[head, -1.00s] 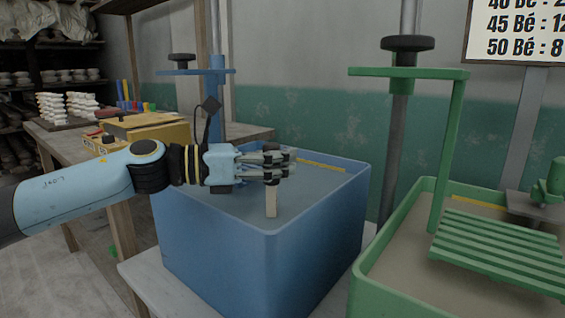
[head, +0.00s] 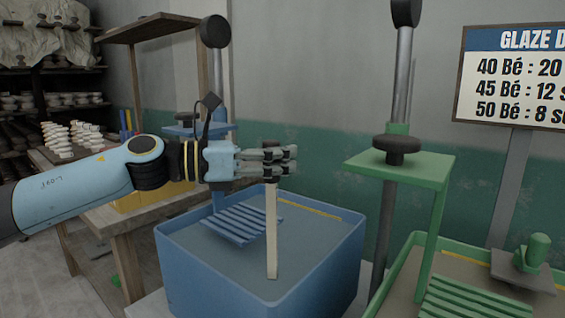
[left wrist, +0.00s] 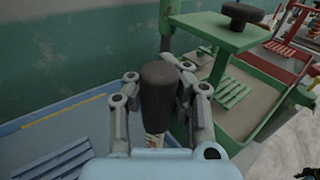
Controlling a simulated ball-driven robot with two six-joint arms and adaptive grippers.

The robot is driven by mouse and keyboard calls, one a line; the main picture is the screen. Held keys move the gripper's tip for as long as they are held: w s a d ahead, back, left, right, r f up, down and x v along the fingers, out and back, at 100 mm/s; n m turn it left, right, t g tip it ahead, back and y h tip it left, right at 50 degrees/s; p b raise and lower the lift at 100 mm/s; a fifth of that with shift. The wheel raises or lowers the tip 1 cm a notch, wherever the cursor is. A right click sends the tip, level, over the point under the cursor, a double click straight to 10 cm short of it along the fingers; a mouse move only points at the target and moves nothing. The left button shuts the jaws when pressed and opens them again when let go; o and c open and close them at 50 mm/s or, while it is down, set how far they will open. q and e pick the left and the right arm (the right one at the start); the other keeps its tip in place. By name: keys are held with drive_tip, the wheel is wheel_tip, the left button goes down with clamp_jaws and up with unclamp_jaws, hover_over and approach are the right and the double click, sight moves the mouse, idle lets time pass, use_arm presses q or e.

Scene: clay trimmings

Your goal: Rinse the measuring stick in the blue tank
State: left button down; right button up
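The measuring stick (head: 271,230) is a long pale strip with a dark handle. My left gripper (head: 291,161) is shut on the handle, and the stick hangs upright below it. In the left wrist view the dark handle (left wrist: 157,88) sits between both fingers of my left gripper (left wrist: 160,78). The blue tank (head: 215,277) holds grey liquid and stands under the gripper. The stick's lower end shows against the liquid near the front corner. I cannot tell whether it touches the surface. My right gripper is not in view.
A blue slatted rack (head: 240,222) is in the blue tank. A green tank (head: 395,280) with a green stand (head: 432,240) and black knob (head: 396,149) is close on the right. A wooden table (head: 125,218) stands at the left. A sign (head: 515,75) is at upper right.

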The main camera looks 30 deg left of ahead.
use_arm(q)
wheel_tip(320, 180, up, 14)
drive_tip(key=p, duration=1)
drive_tip(key=shift+r+p, duration=0.2)
drive_tip(key=shift+p, duration=0.2)
